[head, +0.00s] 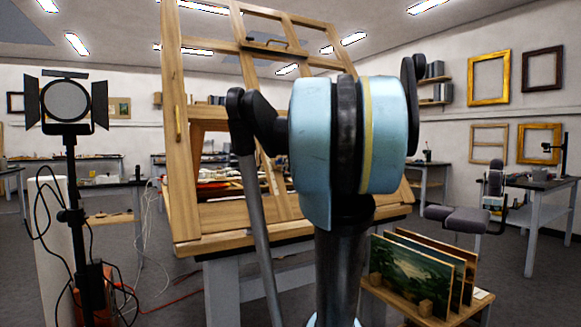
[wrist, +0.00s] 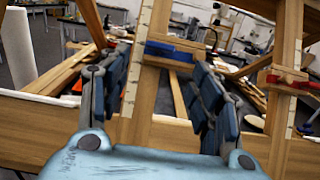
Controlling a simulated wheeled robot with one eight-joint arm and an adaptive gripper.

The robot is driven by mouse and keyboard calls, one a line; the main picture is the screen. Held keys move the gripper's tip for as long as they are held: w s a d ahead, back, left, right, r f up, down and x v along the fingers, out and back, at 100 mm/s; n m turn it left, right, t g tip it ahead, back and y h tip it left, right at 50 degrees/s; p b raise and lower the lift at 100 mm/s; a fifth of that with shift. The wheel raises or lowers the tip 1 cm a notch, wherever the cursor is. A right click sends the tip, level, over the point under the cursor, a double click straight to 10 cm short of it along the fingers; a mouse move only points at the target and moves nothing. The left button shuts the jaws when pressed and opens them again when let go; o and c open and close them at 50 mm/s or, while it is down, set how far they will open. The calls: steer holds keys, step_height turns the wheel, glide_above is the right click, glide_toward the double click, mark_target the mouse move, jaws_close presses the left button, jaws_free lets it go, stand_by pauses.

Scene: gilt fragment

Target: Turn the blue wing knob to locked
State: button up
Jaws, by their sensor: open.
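In the wrist view, a blue piece (wrist: 171,52), apparently the wing knob, lies crosswise on an upright wooden bar with a pale marked strip. My gripper (wrist: 161,65) is open, one dark padded finger on each side of that bar. The blue piece shows between the fingers and beyond them. I see no clear contact, and the exact distance cannot be told. Nothing is held. In the head view, a large wooden easel-like frame (head: 172,120) stands ahead. My arm covers its middle, and neither the blue piece nor my gripper can be made out there.
A red piece (wrist: 286,80) sits on another wooden bar at the right of the wrist view. In the head view, a lamp on a stand (head: 66,105) with loose cables is at left. Panels in a low rack (head: 415,272) stand at right. Open floor lies beyond.

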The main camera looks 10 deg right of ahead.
steer(key=shift+v, duration=1.8)
steer(key=s+a+f+n+g+y, duration=0.1)
steer(key=s+a+f+n+g, duration=0.45)
steer(key=s+f+n, duration=0.4)
steer(key=s+a+f+n+g+y, duration=0.1)
steer(key=s+a+f+n+g, duration=0.45)
steer(key=f+n, duration=0.65)
steer(key=s+d+f+n+g+h, duration=0.2)
steer(key=s+f+n, duration=0.3)
steer(key=s+f, duration=0.3)
steer(key=s+d+f+n+g+h, duration=0.2)
steer(key=s+d+f+n+h, duration=0.3)
steer(key=s+f, duration=0.3)
step_height(320, 180, down, 3)
steer(key=shift+d+r+n+g, duration=0.2)
steer(key=shift+n+g, duration=0.1)
steer(key=shift+n, duration=0.35)
steer(key=shift+s, duration=0.15)
